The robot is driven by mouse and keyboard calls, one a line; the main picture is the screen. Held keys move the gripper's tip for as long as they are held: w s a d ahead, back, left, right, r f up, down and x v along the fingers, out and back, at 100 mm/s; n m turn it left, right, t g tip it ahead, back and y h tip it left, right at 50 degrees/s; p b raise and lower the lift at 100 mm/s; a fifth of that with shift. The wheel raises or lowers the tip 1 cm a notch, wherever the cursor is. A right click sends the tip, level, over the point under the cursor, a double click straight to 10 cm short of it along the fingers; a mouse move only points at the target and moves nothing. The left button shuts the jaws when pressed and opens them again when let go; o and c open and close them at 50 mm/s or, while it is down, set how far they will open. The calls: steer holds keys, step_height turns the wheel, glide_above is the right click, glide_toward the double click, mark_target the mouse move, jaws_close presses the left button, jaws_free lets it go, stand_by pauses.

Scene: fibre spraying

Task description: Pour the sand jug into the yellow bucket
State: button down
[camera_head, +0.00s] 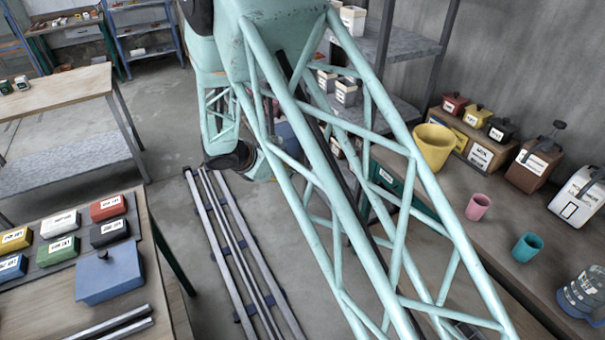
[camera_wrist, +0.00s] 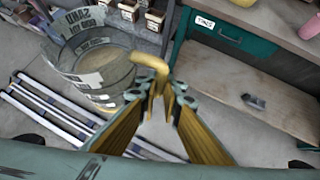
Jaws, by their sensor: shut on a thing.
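The sand jug (camera_wrist: 92,68) is a clear, ribbed vessel with a label, at the upper left of the wrist view. Tan material shows inside it. My gripper (camera_wrist: 158,88) is shut on the jug's yellow handle (camera_wrist: 150,62) and holds the jug above the floor. The yellow bucket (camera_head: 433,149) stands on the right-hand bench in the head view, apart from the jug. A yellow edge (camera_wrist: 243,2) at the top of the wrist view may be the same bucket. In the head view I cannot make out the gripper or jug behind my arm.
A pink cup (camera_head: 478,207), a teal cup (camera_head: 527,247) and another clear container (camera_head: 584,292) stand on the right bench (camera_head: 500,255). Small labelled boxes line its back. Floor rails (camera_head: 232,240) run beside the left table. The bench has a green drawer (camera_wrist: 228,33) and lower shelf (camera_wrist: 225,85).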

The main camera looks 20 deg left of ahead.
steer(key=a+r+n+y+p, duration=0.1)
steer(key=a+p, duration=0.2)
steer(key=a, duration=0.8)
steer(key=shift+a+n+p, duration=0.2)
steer(key=shift+n+p, duration=0.1)
steer(key=shift+n, duration=0.1)
steer(key=shift+w, duration=0.1)
